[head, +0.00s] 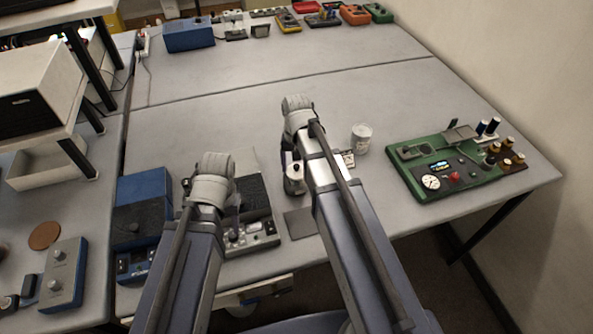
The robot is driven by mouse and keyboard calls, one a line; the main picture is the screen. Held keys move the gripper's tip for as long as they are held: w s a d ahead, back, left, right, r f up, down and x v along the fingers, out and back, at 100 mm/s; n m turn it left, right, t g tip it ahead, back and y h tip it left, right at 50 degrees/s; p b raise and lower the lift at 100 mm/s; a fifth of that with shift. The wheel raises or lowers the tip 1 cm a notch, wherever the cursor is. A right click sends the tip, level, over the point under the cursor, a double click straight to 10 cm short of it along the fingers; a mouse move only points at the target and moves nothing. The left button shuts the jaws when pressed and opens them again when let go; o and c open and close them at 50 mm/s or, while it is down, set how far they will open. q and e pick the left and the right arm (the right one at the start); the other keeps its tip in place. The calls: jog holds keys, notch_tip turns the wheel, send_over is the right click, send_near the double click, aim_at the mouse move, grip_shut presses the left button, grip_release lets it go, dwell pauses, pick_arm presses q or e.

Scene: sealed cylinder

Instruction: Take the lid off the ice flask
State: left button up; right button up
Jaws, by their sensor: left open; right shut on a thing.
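A pale metallic cylinder with a dark spot on its top, which looks like the ice flask (294,184), is upright on the table just left of my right forearm. My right gripper (289,148) is at this flask, largely hidden behind its own wrist. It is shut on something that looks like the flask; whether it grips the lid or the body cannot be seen. My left gripper (212,190) is open to the left of the flask, above a dark device (258,200). Its fingertips are mostly hidden by its wrist.
A white can (361,138) stands right of my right arm. A green device board (447,165) lies further right. Blue boxes (145,195) stand at the left, and a dark flat pad (300,223) lies in front of the flask.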

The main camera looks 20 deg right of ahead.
aim_at(297, 165)
jog(key=c, duration=0.3)
pick_arm(q)
jog(key=shift+r, duration=0.1)
pick_arm(e)
jog(key=shift+r, duration=0.15)
pick_arm(q)
notch_tip(297, 165, up, 10)
jog(key=p, duration=1)
pick_arm(e)
notch_tip(297, 165, up, 10)
jog(key=shift+f, duration=0.15)
jog(key=shift+c, duration=0.2)
